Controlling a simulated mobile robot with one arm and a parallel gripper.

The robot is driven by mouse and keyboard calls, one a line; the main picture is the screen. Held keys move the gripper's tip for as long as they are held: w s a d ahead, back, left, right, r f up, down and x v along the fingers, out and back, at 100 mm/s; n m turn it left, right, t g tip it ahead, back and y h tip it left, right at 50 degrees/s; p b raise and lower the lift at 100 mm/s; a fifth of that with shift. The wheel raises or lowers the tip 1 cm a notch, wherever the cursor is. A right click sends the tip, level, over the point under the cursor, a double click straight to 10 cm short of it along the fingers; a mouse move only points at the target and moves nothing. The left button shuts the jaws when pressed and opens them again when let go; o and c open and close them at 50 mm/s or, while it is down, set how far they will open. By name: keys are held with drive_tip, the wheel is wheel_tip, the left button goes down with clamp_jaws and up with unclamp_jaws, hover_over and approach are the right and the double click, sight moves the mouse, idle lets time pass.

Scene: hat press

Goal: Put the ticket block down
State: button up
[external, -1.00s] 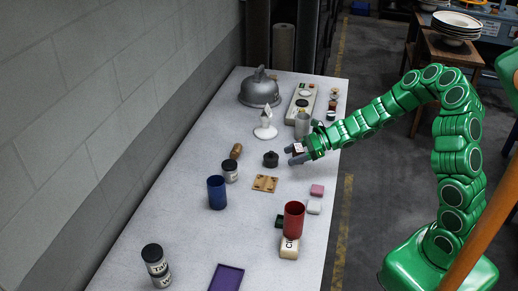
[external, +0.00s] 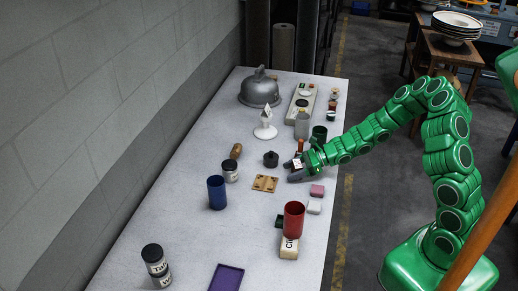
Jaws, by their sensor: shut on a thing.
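My gripper (external: 295,171) is over the right side of the table, beyond the pink block. It is shut on a small white block with a dark mark, which looks like the ticket block (external: 298,163). The fingers hide part of it. The block is low over the table; I cannot tell whether it touches the surface.
A pink block (external: 317,190) and a white block (external: 314,208) lie just nearer. A black knobbed piece (external: 271,160) and wooden plate (external: 265,184) are to the left. A grey cylinder (external: 302,127) and dark green cup (external: 319,133) stand behind.

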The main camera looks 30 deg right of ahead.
drive_tip(key=o, duration=1.1)
drive_tip(key=shift+c, duration=0.2)
drive_tip(key=shift+s+d+r, duration=0.15)
drive_tip(key=shift+d+r, duration=0.1)
drive_tip(key=shift+d, duration=0.2)
drive_tip(key=shift+v, duration=5.5)
drive_tip(key=shift+s, duration=0.1)
